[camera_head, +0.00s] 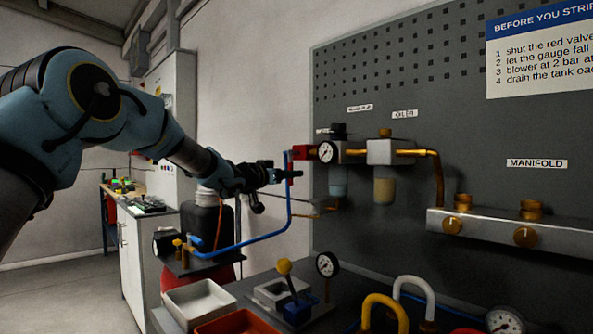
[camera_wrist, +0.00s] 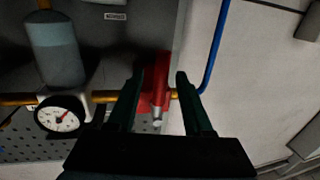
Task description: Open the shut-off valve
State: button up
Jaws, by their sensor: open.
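The red shut-off valve (camera_head: 302,152) sits on the brass pipe line at the left edge of the grey panel, just left of a round gauge. In the wrist view the red valve (camera_wrist: 160,66) lies between my two fingers, with a silver stem below its red part. My gripper (camera_head: 291,174) is open, just beneath and in front of the valve. In the wrist view my gripper (camera_wrist: 160,80) has its fingertips on either side of the red part, with a gap on the right. I cannot tell whether the left finger touches it. The handle's angle is partly hidden.
A gauge (camera_head: 326,152) and the oiler (camera_head: 384,152) stand right of the valve. A blue hose (camera_head: 289,205) runs down left of it, close to my gripper. Below are a bench with trays (camera_head: 200,302), a yellow-knobbed lever (camera_head: 284,267) and hooked handles.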

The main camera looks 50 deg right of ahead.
jog(key=shift+w+d+p, duration=0.15)
jog(key=shift+d+p, duration=0.1)
jog(key=shift+d, duration=0.75)
jog(key=shift+w+d+p, duration=0.15)
jog(key=shift+d+p, duration=0.1)
jog(key=shift+d, duration=0.7)
jog(key=shift+c, duration=0.3)
grip_shut()
